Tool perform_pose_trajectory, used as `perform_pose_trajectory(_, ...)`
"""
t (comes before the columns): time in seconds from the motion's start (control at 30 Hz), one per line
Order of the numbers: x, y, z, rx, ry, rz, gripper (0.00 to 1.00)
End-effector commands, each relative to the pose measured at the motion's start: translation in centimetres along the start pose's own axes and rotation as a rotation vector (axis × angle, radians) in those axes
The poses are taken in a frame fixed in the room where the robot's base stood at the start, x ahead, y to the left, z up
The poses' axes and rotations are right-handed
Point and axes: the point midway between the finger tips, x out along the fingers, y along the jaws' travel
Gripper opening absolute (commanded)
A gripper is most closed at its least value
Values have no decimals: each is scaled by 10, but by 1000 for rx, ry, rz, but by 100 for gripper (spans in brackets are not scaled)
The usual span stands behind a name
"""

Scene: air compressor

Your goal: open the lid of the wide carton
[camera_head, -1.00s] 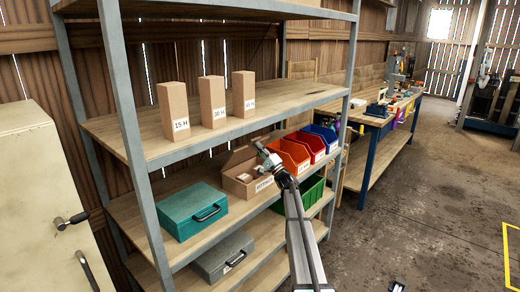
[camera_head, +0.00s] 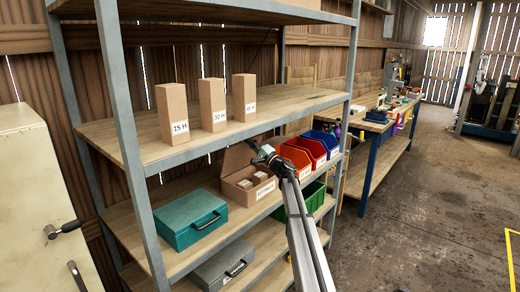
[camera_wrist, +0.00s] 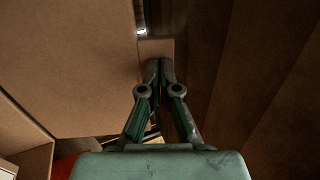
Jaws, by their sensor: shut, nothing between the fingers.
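The wide carton (camera_head: 239,190) is a brown cardboard box with a white label on its front, on the middle shelf. Its lid (camera_head: 236,158) stands raised at the back, and small pale boxes (camera_head: 260,177) show inside. My gripper (camera_head: 255,146) is at the lid's upper right edge. In the wrist view a large cardboard panel, the lid (camera_wrist: 65,65), fills the left. My gripper's fingers (camera_wrist: 159,65) are together and empty beside its right edge. Whether they touch the lid I cannot tell.
A teal case (camera_head: 188,217) stands left of the carton, and red bins (camera_head: 309,147) stand to its right. The upper shelf (camera_head: 180,150) with tall cartons (camera_head: 213,104) lies close above. A metal shelf post (camera_head: 131,160) rises at the left.

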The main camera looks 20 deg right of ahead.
Motion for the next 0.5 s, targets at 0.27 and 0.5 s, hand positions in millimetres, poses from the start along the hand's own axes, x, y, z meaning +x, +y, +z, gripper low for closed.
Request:
perform_pose_trajectory(0.27, 0, -1, 0, 0, 0, -1, 0)
perform_pose_trajectory(0.5, -8, 0, 1, 0, -1, -1, 0)
